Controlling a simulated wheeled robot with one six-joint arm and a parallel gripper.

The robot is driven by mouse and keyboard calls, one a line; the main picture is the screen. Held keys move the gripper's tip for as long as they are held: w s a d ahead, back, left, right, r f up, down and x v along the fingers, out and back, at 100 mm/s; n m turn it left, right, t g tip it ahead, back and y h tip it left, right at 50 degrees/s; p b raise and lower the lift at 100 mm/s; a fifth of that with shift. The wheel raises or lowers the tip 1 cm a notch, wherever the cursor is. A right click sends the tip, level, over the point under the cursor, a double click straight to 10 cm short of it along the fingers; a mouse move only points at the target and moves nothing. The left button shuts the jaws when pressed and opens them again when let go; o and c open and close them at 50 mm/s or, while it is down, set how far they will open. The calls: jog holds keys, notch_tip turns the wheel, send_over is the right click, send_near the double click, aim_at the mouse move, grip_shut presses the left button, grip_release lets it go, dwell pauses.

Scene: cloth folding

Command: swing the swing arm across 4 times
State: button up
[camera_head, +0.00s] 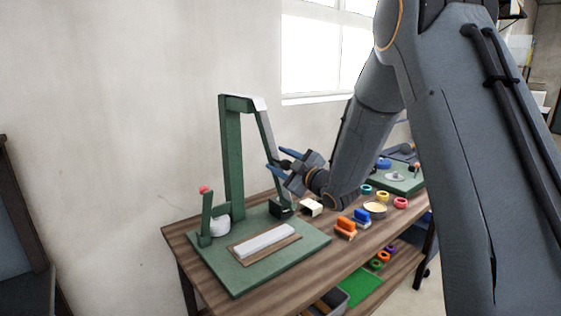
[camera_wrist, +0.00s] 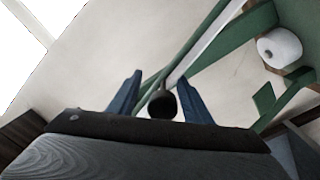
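The swing arm (camera_head: 266,135) is a thin green bar with a pale face. It hangs slanting from the top of a tall green stand (camera_head: 233,160), and its lower end comes down near a dark green block (camera_head: 282,209). My gripper (camera_head: 281,162) is beside the swing arm, with its two blue fingers pointing at it. In the wrist view the fingers (camera_wrist: 160,95) are spread apart on either side of a round black knob (camera_wrist: 162,104), with a visible gap. The swing arm (camera_wrist: 208,32) runs behind the knob. Contact with the knob cannot be told.
The stand's green base (camera_head: 250,277) lies on a wooden table (camera_head: 330,262). It bears a short post with a red ball (camera_head: 204,190), a white cylinder (camera_head: 220,225) and a white bar (camera_head: 264,240). Orange and blue blocks, coloured rings and a second green board (camera_head: 400,180) lie right.

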jog(key=b+v, duration=0.2)
jog(key=v, duration=0.5)
jog(key=shift+s, duration=0.4)
jog(key=shift+d, duration=0.2)
jog(key=s+d+f+m+g+h, duration=0.6)
jog(key=s+d+f+m+h, duration=0.3)
jog(key=s+f, duration=0.3)
jog(key=s+f+m+g, duration=0.3)
jog(key=s+g, duration=0.1)
jog(key=s, duration=0.7)
jog(key=s+f+m+g, duration=0.3)
jog(key=s+g, duration=0.2)
jog(key=s, duration=0.6)
jog(key=shift+a+h, duration=0.3)
jog(key=shift+h, duration=0.1)
